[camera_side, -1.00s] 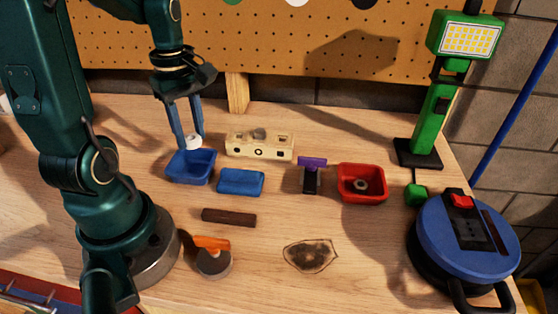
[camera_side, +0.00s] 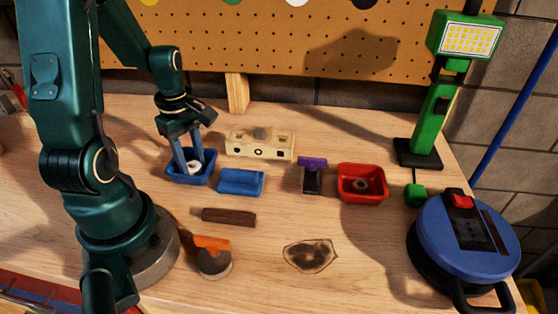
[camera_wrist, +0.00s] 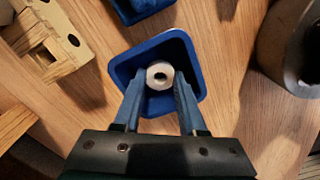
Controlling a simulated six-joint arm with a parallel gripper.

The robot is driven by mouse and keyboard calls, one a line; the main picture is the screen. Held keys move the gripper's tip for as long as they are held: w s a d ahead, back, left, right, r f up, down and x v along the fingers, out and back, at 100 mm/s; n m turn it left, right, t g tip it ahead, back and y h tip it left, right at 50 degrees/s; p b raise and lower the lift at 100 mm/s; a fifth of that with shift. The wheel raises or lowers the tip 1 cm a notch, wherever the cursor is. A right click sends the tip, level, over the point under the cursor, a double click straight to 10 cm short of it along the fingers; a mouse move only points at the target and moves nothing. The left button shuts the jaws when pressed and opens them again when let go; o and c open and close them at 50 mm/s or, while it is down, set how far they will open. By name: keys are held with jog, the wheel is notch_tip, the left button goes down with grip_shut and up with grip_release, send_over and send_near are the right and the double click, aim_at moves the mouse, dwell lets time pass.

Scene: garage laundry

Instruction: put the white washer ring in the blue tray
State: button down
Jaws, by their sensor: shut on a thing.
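The white washer ring (camera_wrist: 160,75) is between my gripper's fingertips, inside the walls of the blue tray (camera_wrist: 192,48). My gripper (camera_side: 193,170) reaches down into the blue tray (camera_side: 172,177), shut on the ring (camera_side: 194,167). In the wrist view my gripper (camera_wrist: 160,88) has its blue fingers on either side of the ring, and the dark hole of the ring faces the camera. I cannot tell whether the ring touches the tray floor.
A blue block-like piece (camera_side: 241,182) lies right of the tray. A cream holed block (camera_side: 260,146) stands behind. A red tray (camera_side: 361,184) with a ring inside and a purple-topped tool (camera_side: 311,175) are further right.

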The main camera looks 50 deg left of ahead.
jog(key=shift+f, duration=0.1)
jog(key=c, duration=0.8)
grip_release()
jog(key=shift+o, duration=0.2)
notch_tip(320, 180, up, 12)
jog(key=d+r+m+t, duration=0.3)
jog(key=d+m+t, duration=0.2)
jog(key=d+m, duration=1.1)
jog(key=shift+s+m+t, duration=0.2)
jog(key=shift+m+t, duration=0.1)
jog(key=shift+m, duration=2.2)
